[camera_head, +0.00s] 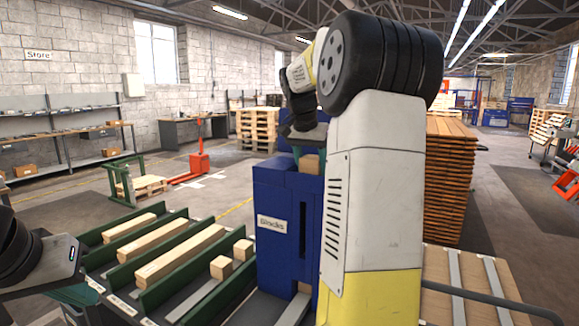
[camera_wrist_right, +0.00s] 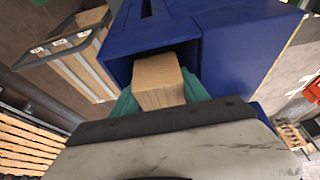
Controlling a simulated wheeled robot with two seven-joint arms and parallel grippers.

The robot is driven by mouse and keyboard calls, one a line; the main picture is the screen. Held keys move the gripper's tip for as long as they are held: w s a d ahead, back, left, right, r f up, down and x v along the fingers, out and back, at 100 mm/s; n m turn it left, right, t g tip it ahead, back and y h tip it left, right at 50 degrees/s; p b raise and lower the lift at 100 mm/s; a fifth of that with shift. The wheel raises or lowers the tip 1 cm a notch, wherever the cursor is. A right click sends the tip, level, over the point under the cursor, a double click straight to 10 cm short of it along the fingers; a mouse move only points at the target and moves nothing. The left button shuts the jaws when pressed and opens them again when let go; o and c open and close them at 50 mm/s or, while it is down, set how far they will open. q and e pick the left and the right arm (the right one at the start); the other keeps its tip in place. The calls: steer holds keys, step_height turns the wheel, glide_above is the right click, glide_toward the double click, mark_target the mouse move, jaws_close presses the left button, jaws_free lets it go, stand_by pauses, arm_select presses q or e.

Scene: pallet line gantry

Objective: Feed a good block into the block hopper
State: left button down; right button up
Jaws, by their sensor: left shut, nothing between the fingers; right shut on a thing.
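The blue block hopper (camera_head: 287,241), labelled "Blocks", stands in the middle of the head view, partly hidden by my right arm. My right gripper (camera_head: 309,152) is above its top, shut on a wooden block (camera_head: 309,164). In the right wrist view the held block (camera_wrist_right: 158,82) sits between green fingers at the hopper's open mouth (camera_wrist_right: 122,66); how deep it is cannot be told. Two small blocks, a nearer one (camera_head: 221,267) and a farther one (camera_head: 243,250), lie in a rack lane left of the hopper. My left gripper (camera_head: 78,294) is shut and empty over the rack's left end.
Green-walled rack lanes hold long timbers (camera_head: 180,253). A wood-coloured piece (camera_head: 304,288) shows at the hopper's foot. A slatted wooden stack (camera_head: 449,185) stands right of my arm. Pallets (camera_head: 258,128) and a red pallet truck (camera_head: 199,165) stand behind on the floor.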

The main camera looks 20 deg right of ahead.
steer(key=shift+f, duration=0.45)
stand_by(0.4)
steer(key=o, duration=1.5)
steer(key=shift+v, duration=3.9)
steer(key=s+a+f+n+t+y, duration=0.1)
steer(key=s+a+f+n+y, duration=0.1)
steer(key=s+a, duration=0.4)
steer(key=s+a+f+n+t+y, duration=0.1)
steer(key=s+a+f+n, duration=0.4)
steer(key=s, duration=0.4)
steer(key=s+a+f+n+t+y, duration=0.1)
steer(key=s+a+f+n+y, duration=0.1)
steer(key=s+a+f, duration=0.4)
steer(key=s+a+n, duration=0.1)
steer(key=s+a, duration=0.1)
steer(key=shift+s+f+n+y, duration=0.25)
steer(key=shift+f+n+y, duration=0.05)
steer(key=shift+f, duration=0.1)
